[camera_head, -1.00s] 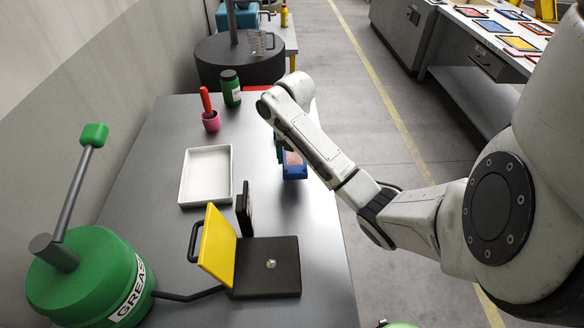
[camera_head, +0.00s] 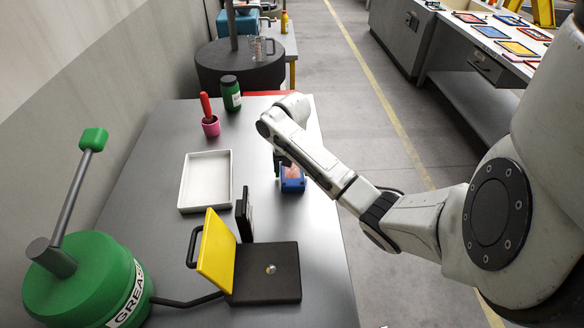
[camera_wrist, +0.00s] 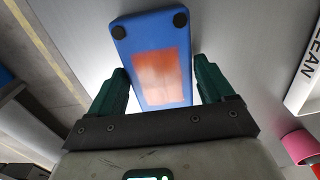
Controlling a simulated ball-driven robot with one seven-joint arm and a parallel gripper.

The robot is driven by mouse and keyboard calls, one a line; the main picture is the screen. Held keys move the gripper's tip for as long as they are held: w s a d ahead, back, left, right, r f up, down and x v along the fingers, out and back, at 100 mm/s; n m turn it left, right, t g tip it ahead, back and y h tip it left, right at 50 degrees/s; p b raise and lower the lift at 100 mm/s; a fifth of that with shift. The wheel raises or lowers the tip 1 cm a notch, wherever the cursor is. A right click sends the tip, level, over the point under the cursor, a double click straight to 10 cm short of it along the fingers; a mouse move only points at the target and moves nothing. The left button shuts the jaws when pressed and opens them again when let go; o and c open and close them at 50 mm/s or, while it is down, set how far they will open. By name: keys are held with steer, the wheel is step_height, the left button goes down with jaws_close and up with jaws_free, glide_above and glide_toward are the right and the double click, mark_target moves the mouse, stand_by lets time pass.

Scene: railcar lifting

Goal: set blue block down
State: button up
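The blue block (camera_head: 292,186) is at the right part of the grey table, below the end of my arm in the head view. In the wrist view the blue block (camera_wrist: 178,55) shows an orange patch and two dark round feet, lying at a slant between my fingers. My gripper (camera_wrist: 161,68) has dark green fingers on both sides of the block. The left finger is close to or touching its edge; a narrow gap shows at the right finger. In the head view one finger shows just left of the block; the arm hides the rest.
A white tray (camera_head: 183,207) lies left of the block. A pink cup (camera_head: 211,130) with a red handle and a green jar (camera_head: 231,95) stand behind. A yellow plate (camera_head: 216,249) on a black base (camera_head: 266,275) and a green grease pot (camera_head: 80,275) are in front.

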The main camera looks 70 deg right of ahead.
mark_target(292, 170)
steer(key=o, duration=0.3)
step_height(292, 170, up, 12)
steer(key=p, duration=0.3)
steer(key=shift+r+p, duration=0.2)
steer(key=shift+p, duration=0.15)
stand_by(0.4)
